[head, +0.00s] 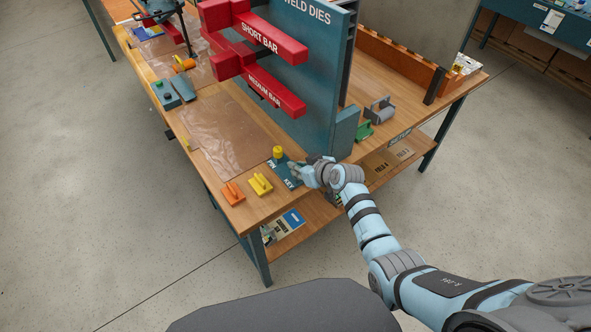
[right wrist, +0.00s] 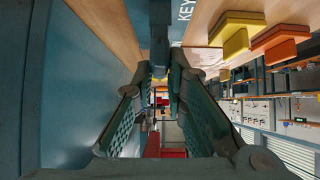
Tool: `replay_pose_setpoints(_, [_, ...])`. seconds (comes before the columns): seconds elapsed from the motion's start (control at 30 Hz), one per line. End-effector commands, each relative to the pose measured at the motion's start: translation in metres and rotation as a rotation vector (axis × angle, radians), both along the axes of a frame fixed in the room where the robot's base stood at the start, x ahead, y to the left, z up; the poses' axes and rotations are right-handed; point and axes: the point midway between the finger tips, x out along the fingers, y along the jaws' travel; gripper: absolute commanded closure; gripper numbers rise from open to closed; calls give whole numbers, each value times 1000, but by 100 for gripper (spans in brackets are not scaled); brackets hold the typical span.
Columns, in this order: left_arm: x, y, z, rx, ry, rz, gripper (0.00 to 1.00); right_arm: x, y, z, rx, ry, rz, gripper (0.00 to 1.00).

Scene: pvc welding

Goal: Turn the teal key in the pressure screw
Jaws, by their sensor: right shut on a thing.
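My right gripper (head: 306,171) is low at the near right corner of the bench, beside a teal plate (head: 291,180) lettered KEY. In the right wrist view, its fingers (right wrist: 163,82) close toward each other around the lower end of a narrow teal upright piece (right wrist: 160,35), which I take for the teal key. The contact is small and partly hidden by the fingers. A yellow round piece (head: 278,152) stands at the plate's far end, just left of the gripper. I cannot make out the pressure screw for certain. My left gripper is not in view.
A teal panel (head: 318,95) with red SHORT BAR (head: 258,35) and MEDIUM BAR (head: 275,90) arms rises behind the gripper. A yellow block (head: 260,184) and an orange block (head: 232,192) lie left of the plate. A clear sheet (head: 228,138) covers the bench's middle.

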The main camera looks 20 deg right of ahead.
Motion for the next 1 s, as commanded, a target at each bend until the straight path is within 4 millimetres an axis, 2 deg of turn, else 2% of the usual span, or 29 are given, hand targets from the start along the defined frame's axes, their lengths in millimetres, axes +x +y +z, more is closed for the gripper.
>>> replay_pose_setpoints(0.77, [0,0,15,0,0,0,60,0,0,15,0,0,0,100])
replay_pose_setpoints(1.0, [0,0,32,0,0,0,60,0,0,33,0,0,0,100])
